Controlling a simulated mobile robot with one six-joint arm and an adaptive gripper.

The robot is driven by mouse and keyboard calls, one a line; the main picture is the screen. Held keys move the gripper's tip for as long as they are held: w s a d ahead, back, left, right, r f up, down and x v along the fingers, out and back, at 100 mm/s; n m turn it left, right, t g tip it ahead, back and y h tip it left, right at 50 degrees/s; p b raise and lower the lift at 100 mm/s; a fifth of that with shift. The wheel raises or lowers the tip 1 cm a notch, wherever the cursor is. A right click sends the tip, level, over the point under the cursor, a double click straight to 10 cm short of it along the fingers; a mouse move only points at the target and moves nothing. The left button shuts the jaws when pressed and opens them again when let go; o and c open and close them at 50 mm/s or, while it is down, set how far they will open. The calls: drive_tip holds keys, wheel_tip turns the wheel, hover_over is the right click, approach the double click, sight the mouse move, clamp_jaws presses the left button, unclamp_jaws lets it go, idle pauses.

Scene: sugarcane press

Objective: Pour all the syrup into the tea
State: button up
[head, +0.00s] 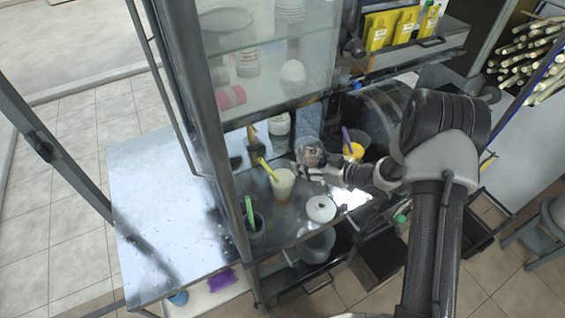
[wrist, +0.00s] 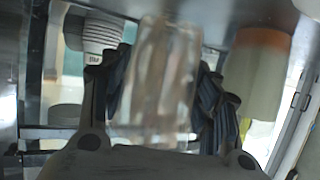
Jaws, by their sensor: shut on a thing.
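My gripper (wrist: 158,90) is shut on a clear glass (wrist: 157,85), which is blurred in the wrist view. I cannot make out how much syrup is in it. In the head view my gripper (head: 303,170) is above the counter, just right of a tall cup (head: 283,184) with a yellow straw, a pale upper part and an orange-brown bottom. That cup also shows at the right of the wrist view (wrist: 257,80), apart from the held glass. I cannot tell for sure that its contents are tea. A clear vessel (head: 308,150) shows just behind my gripper.
A white round lidded thing (head: 320,208) stands on the metal counter (head: 282,228), right of the cup. A dark container with a green handle (head: 254,222) is at left front. A cup with yellow contents (head: 353,150) stands behind right. A glass cabinet (head: 270,70) rises behind.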

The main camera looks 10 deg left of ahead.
sight(307, 160)
drive_tip(key=shift+a, duration=0.1)
drive_tip(key=shift+r+p, duration=1.05)
drive_tip(key=shift+r, duration=0.45)
